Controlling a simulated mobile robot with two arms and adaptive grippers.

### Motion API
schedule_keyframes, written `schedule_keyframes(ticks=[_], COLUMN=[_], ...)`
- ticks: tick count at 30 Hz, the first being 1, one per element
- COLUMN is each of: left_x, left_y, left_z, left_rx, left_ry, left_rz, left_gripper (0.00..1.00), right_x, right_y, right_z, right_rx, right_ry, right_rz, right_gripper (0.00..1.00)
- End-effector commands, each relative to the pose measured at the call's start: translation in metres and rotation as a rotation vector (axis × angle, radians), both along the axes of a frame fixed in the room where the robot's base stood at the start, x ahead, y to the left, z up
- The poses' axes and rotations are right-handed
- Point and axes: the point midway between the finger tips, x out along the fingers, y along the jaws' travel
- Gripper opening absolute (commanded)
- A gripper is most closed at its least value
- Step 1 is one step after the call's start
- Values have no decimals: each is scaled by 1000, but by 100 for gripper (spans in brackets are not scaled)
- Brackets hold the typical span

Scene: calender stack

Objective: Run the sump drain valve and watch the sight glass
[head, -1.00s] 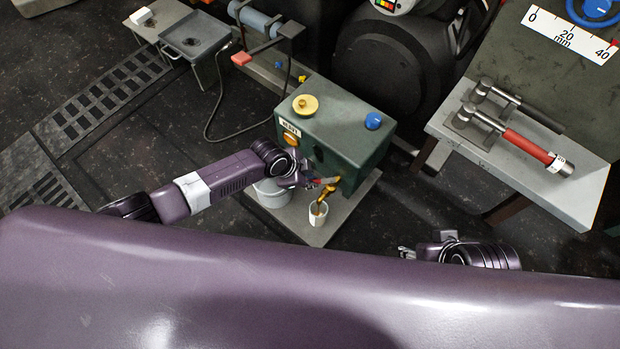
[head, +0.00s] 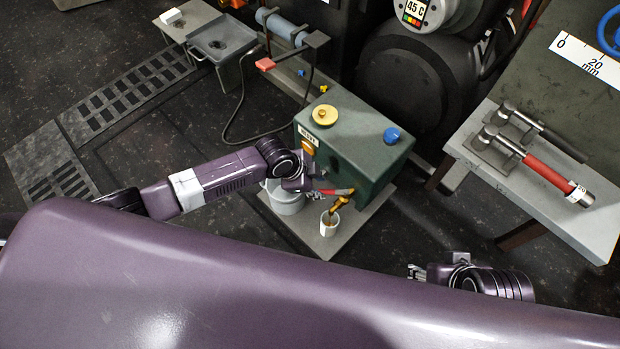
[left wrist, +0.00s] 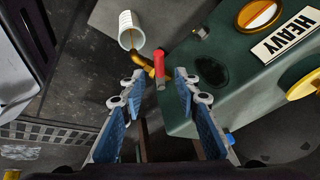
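The green sump box (head: 345,140) has an amber-and-white round sight glass (left wrist: 258,14) next to a HEAVY label (left wrist: 290,35). The drain valve's red lever (head: 338,191) also shows in the left wrist view (left wrist: 159,63). Its brass spout (head: 338,203) points into a white cup (head: 329,226); brown liquid shows at the cup's mouth (left wrist: 130,30). My left gripper (left wrist: 158,95) is open, its blue-padded fingers apart, with the lever just beyond the tips and between them in view. My right gripper (head: 415,272) is low right, away from the box; its finger gap is unclear.
A grey bucket (head: 285,198) stands beside the box on a pale base plate (head: 368,212). A yellow cap (head: 325,115) and blue cap (head: 391,136) top the box. A bench (head: 480,160) with a red-handled tool stands right. Dark floor is open at left.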

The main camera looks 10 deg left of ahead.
Motion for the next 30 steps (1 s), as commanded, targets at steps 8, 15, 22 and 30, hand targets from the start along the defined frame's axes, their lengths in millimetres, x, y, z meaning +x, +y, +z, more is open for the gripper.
schedule_keyframes(ticks=[8, 15, 22, 30], left_x=[-13, -18, -19, -19], left_y=[16, 22, 23, 23], left_z=[40, 60, 62, 62], left_rx=[3, 1, 2, 1], left_ry=[-1, 1, 1, 1], left_rz=[-1, -1, 0, 0], left_gripper=[30, 30, 30, 30], right_x=[0, 0, 0, 0], right_y=[0, 0, 0, 0], right_z=[0, 0, 0, 0], right_rx=[0, 0, 0, 0], right_ry=[1, 1, 1, 1], right_rz=[0, 0, 0, 0], right_gripper=[40, 40, 40, 40])
